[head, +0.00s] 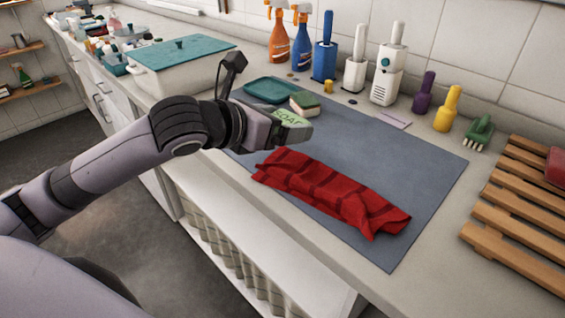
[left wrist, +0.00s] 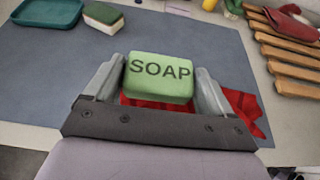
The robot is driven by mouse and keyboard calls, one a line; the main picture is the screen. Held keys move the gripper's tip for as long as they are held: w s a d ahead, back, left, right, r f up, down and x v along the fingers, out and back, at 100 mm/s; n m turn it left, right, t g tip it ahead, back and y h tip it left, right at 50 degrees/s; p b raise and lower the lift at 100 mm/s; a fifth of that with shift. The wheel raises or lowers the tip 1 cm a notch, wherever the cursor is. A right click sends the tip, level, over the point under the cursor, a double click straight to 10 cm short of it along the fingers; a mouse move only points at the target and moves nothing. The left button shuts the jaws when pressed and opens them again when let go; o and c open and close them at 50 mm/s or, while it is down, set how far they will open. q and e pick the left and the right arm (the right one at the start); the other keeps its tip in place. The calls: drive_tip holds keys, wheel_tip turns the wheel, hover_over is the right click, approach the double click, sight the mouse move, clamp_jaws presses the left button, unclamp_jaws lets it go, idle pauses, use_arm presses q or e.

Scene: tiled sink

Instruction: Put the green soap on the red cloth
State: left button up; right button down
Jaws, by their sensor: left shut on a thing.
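The green soap (head: 291,118), a block marked SOAP, is between the fingers of my left gripper (head: 286,128). In the left wrist view the soap (left wrist: 159,78) sits between both fingers, and the gripper is shut on it. The red cloth (head: 330,190) lies folded in a long strip on the grey mat. In the head view the soap is beyond and above the cloth's left end. In the left wrist view the red cloth (left wrist: 245,108) shows partly behind the gripper and soap. My right gripper is in neither view.
The grey mat (head: 415,165) has bare room right of the cloth. A sponge (head: 304,103) and a teal tray (head: 271,91) are near its back left. Bottles and brushes line the wall. A wooden rack (head: 515,215) stands at the right.

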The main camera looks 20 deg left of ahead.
use_arm(q)
wheel_tip(320, 180, down, 4)
drive_tip(key=shift+r, duration=0.1)
wheel_tip(320, 180, down, 4)
drive_tip(key=shift+r+b, duration=0.15)
drive_tip(key=shift+b, duration=0.5)
